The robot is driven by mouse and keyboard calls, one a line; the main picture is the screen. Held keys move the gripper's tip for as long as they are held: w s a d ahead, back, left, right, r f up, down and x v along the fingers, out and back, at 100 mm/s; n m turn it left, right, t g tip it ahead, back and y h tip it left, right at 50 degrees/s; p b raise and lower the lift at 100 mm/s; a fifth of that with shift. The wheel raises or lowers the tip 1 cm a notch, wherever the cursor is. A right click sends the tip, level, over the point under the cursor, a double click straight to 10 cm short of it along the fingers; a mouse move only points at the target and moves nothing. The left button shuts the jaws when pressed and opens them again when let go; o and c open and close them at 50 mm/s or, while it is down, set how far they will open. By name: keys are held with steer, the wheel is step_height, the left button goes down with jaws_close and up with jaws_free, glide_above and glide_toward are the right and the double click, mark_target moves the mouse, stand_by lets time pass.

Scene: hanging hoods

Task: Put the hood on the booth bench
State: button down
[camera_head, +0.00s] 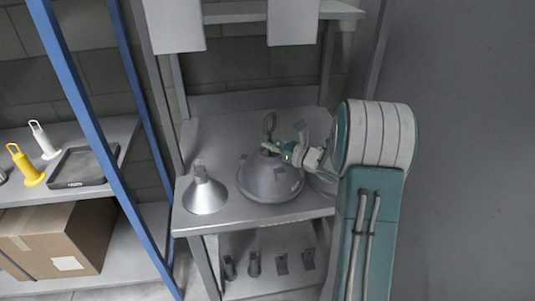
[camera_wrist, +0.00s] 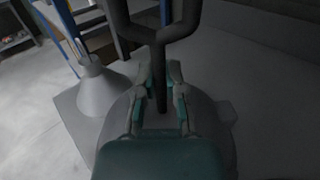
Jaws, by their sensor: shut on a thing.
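A wide grey dome hood (camera_head: 270,182) is at the middle of the booth bench (camera_head: 225,130) in the head view, upright. It sits on the bench or very close above it; I cannot tell which. Its top carries a hanger with a ring. My gripper (camera_head: 272,148) reaches in from the right at the top of this hood. In the wrist view my gripper (camera_wrist: 160,98) has its fingers closed on both sides of the dark hanger stem (camera_wrist: 159,75), which forks into a yoke. The hood's dome shows below, partly hidden by the gripper.
A smaller cone hood (camera_head: 205,195) stands at the bench's front left. A blue-framed rack (camera_head: 83,100) stands left; pale panels hang above the bench.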

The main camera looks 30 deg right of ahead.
mark_target(267, 154)
steer(key=shift+w+a+f, duration=0.35)
steer(key=shift+a, duration=0.1)
step_height(267, 154, down, 3)
steer(key=shift+w+f, duration=0.15)
steer(key=shift+f, duration=0.05)
steer(key=shift+d+f, duration=0.15)
steer(key=c, duration=1.1)
jaws_free()
steer(key=o, duration=0.4)
